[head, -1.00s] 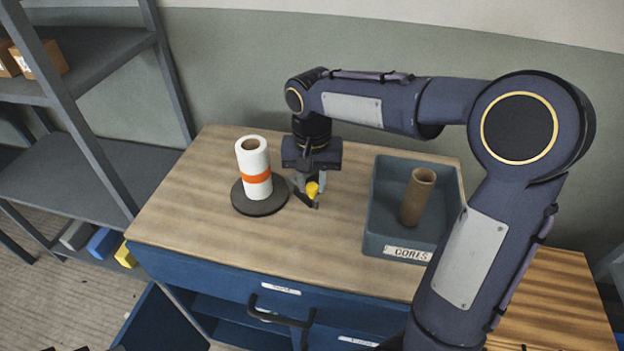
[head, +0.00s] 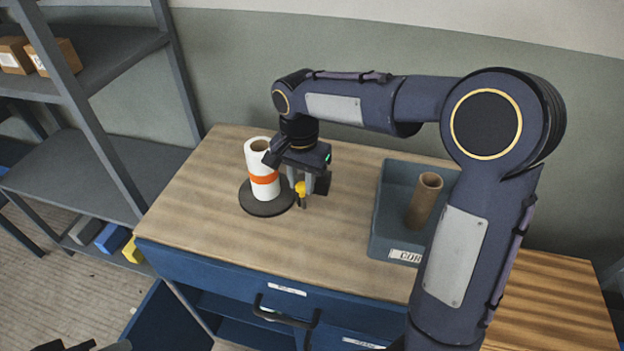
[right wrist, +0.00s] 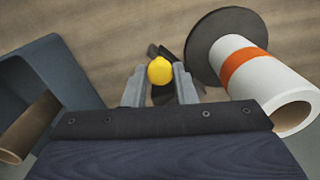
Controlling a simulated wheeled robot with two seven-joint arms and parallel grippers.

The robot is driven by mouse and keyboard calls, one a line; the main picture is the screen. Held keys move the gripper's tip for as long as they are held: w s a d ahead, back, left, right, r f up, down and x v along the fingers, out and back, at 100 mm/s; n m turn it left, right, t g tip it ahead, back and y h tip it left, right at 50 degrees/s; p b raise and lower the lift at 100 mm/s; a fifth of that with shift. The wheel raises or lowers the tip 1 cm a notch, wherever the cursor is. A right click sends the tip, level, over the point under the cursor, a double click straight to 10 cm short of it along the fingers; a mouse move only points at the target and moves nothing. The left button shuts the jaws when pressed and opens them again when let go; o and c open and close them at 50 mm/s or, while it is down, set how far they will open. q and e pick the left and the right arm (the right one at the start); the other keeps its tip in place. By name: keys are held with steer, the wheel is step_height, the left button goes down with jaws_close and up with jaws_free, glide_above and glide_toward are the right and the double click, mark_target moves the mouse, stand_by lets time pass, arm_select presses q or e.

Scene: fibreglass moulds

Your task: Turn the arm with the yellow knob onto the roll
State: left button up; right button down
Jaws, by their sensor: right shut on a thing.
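The white roll (head: 262,180) with an orange band stands upright on a dark round base (head: 268,208) on the bench. It also shows in the right wrist view (right wrist: 275,95). The yellow knob (head: 300,187) is just right of the roll. In the right wrist view the knob (right wrist: 159,70) sits between my fingers, above a short dark arm (right wrist: 158,52), mostly hidden below it. My right gripper (head: 303,188) points down and is shut on the knob. I cannot tell whether the arm touches the roll.
A grey-blue bin (head: 385,225) with a label holds a brown cardboard core (head: 424,200) at the right of the wooden bench top (head: 225,240). A shelf rack (head: 90,175) stands at the left. The front of the bench top is clear.

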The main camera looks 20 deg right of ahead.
steer(key=shift+w+a+r+m+p, duration=0.1)
steer(key=shift+w+a+m+p, duration=0.25)
steer(key=shift+w+m, duration=0.45)
steer(key=shift+w+a+f+m+p, duration=0.1)
steer(key=shift+w+a+m+p, duration=0.1)
steer(key=shift+w+a+m, duration=0.6)
steer(key=shift+w+a+r+m+p, duration=0.1)
steer(key=shift+w+m+p, duration=0.35)
steer(key=shift+m, duration=0.65)
steer(key=shift+w, duration=0.1)
steer(key=c, duration=1.2)
jaws_free()
steer(key=shift+o, duration=0.2)
